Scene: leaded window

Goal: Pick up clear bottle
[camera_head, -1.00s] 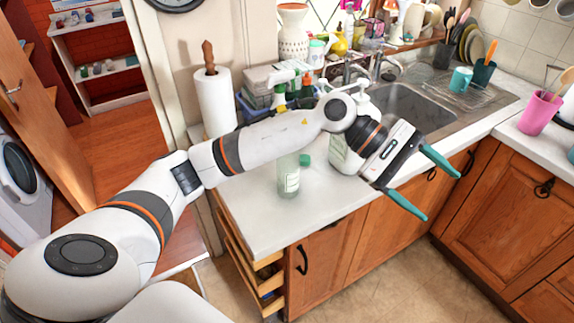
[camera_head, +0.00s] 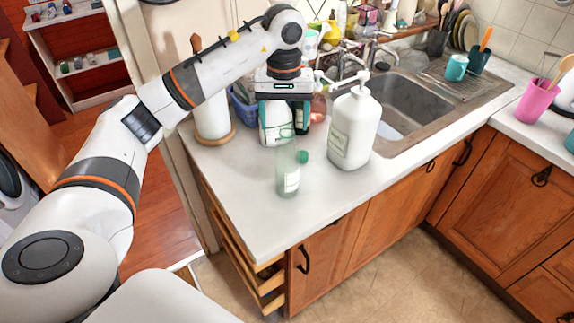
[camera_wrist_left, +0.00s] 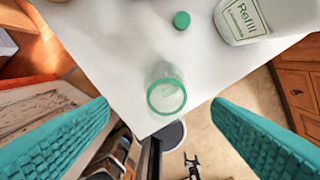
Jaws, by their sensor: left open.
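The clear bottle (camera_head: 288,180) stands upright near the front left edge of the counter, with a pale label. The left wrist view looks down on its open green rim (camera_wrist_left: 166,95), which lies between the two teal fingers. A green cap (camera_head: 303,157) lies on the counter beside it; it also shows in the left wrist view (camera_wrist_left: 181,20). My left gripper (camera_head: 285,108) points down above and behind the bottle in the head view, open and empty. My right gripper is out of view.
A large white pump bottle (camera_head: 354,130) labelled Refill stands close to the right of the clear bottle. A spray bottle (camera_head: 274,125) and a paper towel roll (camera_head: 212,118) stand behind. The sink (camera_head: 410,100) is at the right. The front counter is bare.

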